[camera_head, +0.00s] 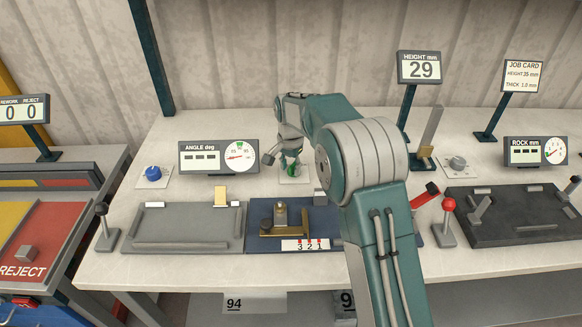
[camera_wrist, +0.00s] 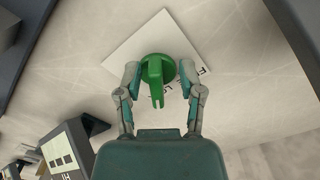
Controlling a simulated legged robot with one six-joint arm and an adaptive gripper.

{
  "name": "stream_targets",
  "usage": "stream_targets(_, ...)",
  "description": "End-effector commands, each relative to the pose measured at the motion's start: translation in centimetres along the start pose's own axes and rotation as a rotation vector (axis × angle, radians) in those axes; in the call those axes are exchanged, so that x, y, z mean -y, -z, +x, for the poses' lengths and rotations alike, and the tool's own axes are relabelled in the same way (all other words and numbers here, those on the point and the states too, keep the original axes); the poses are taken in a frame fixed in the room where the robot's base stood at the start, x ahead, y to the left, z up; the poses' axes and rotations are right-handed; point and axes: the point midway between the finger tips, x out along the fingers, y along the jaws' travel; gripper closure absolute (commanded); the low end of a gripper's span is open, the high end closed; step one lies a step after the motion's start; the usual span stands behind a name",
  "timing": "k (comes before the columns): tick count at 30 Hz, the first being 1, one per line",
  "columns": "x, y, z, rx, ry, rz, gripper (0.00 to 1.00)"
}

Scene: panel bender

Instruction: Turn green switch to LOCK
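The green switch (camera_wrist: 157,70) is a round knob with a raised bar handle on a white label plate (camera_wrist: 128,52) on the bench. In the wrist view its handle points down the picture, toward my gripper's palm. Lettering on the plate is partly hidden by the knob and a finger. My gripper (camera_wrist: 159,85) is open, with one finger on each side of the knob. Whether the fingers touch it I cannot tell. In the head view my gripper (camera_head: 291,158) is over the green switch (camera_head: 293,170), which is mostly hidden behind it.
A blue knob (camera_head: 153,173) and angle display (camera_head: 218,157) stand left of my gripper. The height display (camera_head: 419,68) stands behind my arm. A fixture with a brass part (camera_head: 285,231) lies in front. A red-topped lever (camera_head: 448,205) and grey knob (camera_head: 457,163) are to the right.

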Motion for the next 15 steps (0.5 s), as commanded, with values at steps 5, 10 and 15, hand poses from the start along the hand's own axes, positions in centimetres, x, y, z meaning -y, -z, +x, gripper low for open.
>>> stream_targets(5, -0.1, 0.0, 0.0, 0.001, -0.002, 0.000, 0.49)
stream_targets(10, -0.1, 0.1, -0.5, 0.001, -0.002, 0.000, 0.49)
stream_targets(15, 0.0, 0.1, -3.2, -0.002, 0.001, 0.000, 0.49)
